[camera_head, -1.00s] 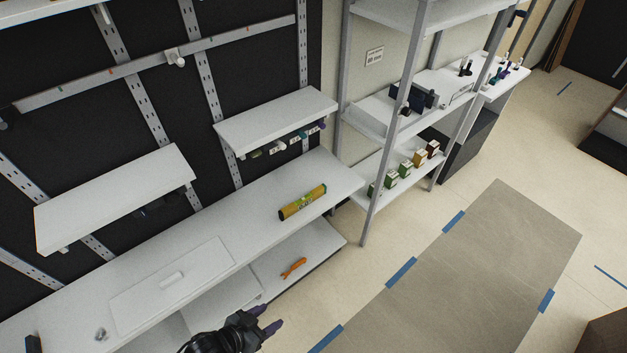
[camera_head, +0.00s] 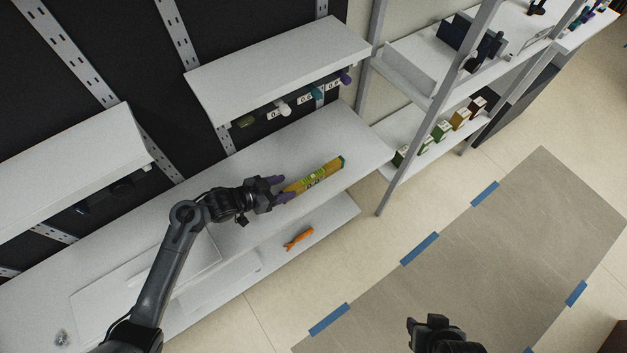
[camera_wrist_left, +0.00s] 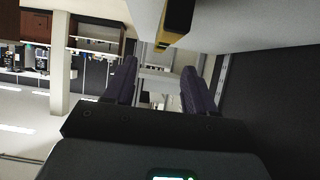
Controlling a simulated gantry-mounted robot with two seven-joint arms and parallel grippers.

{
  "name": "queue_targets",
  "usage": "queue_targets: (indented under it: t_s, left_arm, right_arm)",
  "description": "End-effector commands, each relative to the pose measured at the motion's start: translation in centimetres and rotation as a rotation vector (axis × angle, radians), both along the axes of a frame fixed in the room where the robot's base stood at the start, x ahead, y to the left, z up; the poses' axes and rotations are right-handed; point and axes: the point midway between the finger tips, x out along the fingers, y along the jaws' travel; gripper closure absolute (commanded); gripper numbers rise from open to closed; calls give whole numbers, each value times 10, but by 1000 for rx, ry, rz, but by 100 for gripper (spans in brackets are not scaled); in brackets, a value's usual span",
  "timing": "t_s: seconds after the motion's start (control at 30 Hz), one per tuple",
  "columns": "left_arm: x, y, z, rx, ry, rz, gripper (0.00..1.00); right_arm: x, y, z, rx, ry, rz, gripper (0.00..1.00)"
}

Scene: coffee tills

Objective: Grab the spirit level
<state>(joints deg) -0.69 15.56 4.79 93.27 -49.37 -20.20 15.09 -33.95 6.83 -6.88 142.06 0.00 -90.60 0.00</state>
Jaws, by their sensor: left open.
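The spirit level (camera_head: 318,174), a yellow-green bar with dark ends, lies on the upper white counter in the head view. My left gripper (camera_head: 283,189) has its purple fingers open at the bar's left end. Whether they touch it I cannot tell. In the left wrist view the spread fingers (camera_wrist_left: 164,82) show nothing clamped between them, and part of the yellow-and-black level (camera_wrist_left: 175,22) shows beyond them at the top. A dark part of what looks like my right gripper (camera_head: 436,332) shows at the bottom of the head view; its jaws are unclear.
An orange tool (camera_head: 299,239) lies on the lower shelf below the counter (camera_head: 355,140). A white wall shelf (camera_head: 280,65) with small items hanging under it overhangs behind the level. A metal rack (camera_head: 425,115) with several small boxes stands to the right.

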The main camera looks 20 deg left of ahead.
Motion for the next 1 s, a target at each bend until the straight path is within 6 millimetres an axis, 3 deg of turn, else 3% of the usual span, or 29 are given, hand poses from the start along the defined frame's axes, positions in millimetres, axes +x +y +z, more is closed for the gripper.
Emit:
queue_targets:
  t_s: [0.3,1.0]
  left_arm:
    - [30,-23,-19,-2,-6,0,45]
    - [69,-53,-54,0,-5,-1,45]
  right_arm:
    - [5,0,-4,-1,-14,1,57]
    - [5,0,-11,-1,-14,1,57]
